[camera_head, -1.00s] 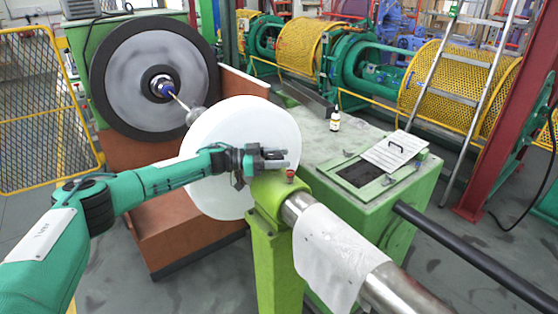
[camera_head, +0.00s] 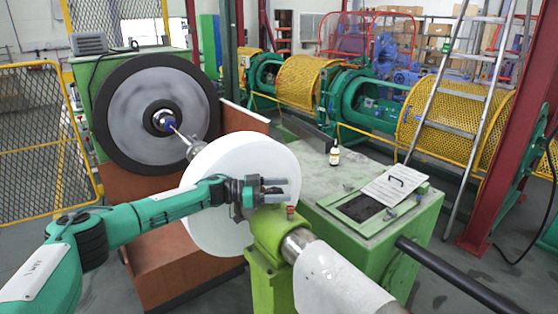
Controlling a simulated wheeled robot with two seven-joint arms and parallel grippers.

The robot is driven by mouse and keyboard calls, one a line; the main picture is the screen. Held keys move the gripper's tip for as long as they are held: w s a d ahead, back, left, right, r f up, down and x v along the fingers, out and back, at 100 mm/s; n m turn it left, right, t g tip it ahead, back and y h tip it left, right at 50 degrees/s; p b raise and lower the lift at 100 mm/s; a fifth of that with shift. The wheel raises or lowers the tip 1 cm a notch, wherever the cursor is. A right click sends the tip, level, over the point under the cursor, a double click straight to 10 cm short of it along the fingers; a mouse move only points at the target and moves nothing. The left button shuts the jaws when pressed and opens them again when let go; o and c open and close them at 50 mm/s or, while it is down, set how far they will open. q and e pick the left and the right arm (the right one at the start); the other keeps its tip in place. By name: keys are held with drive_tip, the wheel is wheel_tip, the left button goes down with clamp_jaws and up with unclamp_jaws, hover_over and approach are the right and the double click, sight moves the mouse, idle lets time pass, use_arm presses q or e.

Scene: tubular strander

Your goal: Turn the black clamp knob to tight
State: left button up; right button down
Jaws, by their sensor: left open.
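I cannot make out a black clamp knob for certain in the head view. A small red-topped knob (camera_head: 291,210) stands on the green bearing block (camera_head: 268,234), which holds the end of a steel shaft (camera_head: 297,243). My left gripper (camera_head: 280,190) is open, with its fingers pointing right. In the picture it sits just above the block, up and left of the red-topped knob, and I see nothing between its fingers. The gripper covers part of the white disc (camera_head: 232,158) behind it and may hide part of the block. My right gripper is not in view.
A large black-rimmed wheel (camera_head: 115,115) stands behind the disc. A green cabinet (camera_head: 350,240) to the right bears a small bottle (camera_head: 334,155) and a sheet with a black handle (camera_head: 397,187). A white sheet (camera_head: 338,285) wraps the shaft. A ladder (camera_head: 460,100) stands farther right.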

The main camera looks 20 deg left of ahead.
sight(279, 190)
use_arm(q)
wheel_tip(279, 190, up, 19)
drive_tip(key=b, duration=0.4)
drive_tip(key=shift+f, duration=0.2)
